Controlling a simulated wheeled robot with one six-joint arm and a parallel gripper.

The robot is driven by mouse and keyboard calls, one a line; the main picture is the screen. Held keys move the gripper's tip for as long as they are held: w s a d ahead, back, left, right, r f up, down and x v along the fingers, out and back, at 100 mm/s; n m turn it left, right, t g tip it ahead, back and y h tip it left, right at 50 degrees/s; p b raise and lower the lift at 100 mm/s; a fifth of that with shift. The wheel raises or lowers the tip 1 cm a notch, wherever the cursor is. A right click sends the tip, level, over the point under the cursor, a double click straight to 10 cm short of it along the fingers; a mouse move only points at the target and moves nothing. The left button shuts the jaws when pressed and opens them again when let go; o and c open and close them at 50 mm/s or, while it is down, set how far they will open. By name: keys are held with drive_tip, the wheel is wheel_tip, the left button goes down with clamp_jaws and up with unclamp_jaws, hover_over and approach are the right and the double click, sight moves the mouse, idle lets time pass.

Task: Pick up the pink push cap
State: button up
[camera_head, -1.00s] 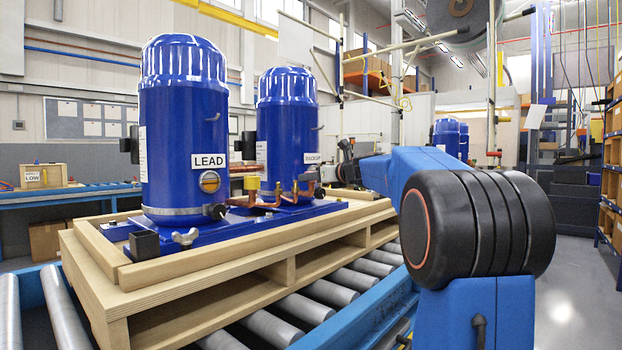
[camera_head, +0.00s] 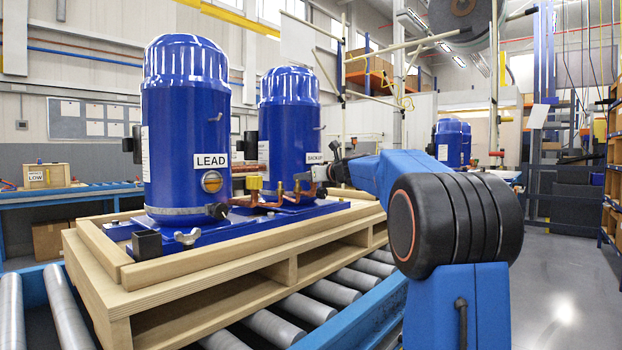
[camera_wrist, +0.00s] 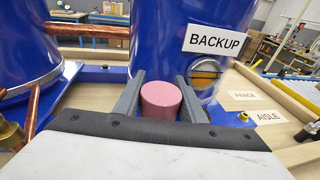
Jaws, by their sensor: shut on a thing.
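The pink push cap (camera_wrist: 160,99) shows in the wrist view as a short round cylinder between the two grey fingers of my gripper (camera_wrist: 160,96). My gripper is shut on it, in front of the blue compressor marked BACKUP (camera_wrist: 180,40). I cannot tell whether the cap still touches anything behind or below it. In the head view my gripper (camera_head: 323,174) is small beside the lower front of the BACKUP compressor (camera_head: 288,120), and the cap cannot be made out there.
The blue LEAD compressor (camera_head: 186,125) stands left of BACKUP, both on a wooden pallet (camera_head: 200,285) over rollers (camera_head: 320,310). Copper pipes (camera_wrist: 40,95) run between them. Labels FENCE (camera_wrist: 243,95) and AISLE (camera_wrist: 270,116) lie on the wood at right. A grey floor aisle (camera_head: 560,270) is clear.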

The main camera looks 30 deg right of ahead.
drive_tip(key=shift+s+r, duration=0.1)
drive_tip(key=shift+r, duration=0.2)
wheel_tip(320, 180, up, 6)
drive_tip(key=shift+s+r, duration=0.1)
drive_tip(key=shift+r, duration=0.15)
drive_tip(key=s+d, duration=0.3)
drive_tip(key=s, duration=0.6)
drive_tip(key=s+d, duration=0.3)
drive_tip(key=s, duration=0.6)
drive_tip(key=shift+s+d, duration=0.2)
drive_tip(key=shift+d, duration=0.2)
drive_tip(key=shift+s+f, duration=0.1)
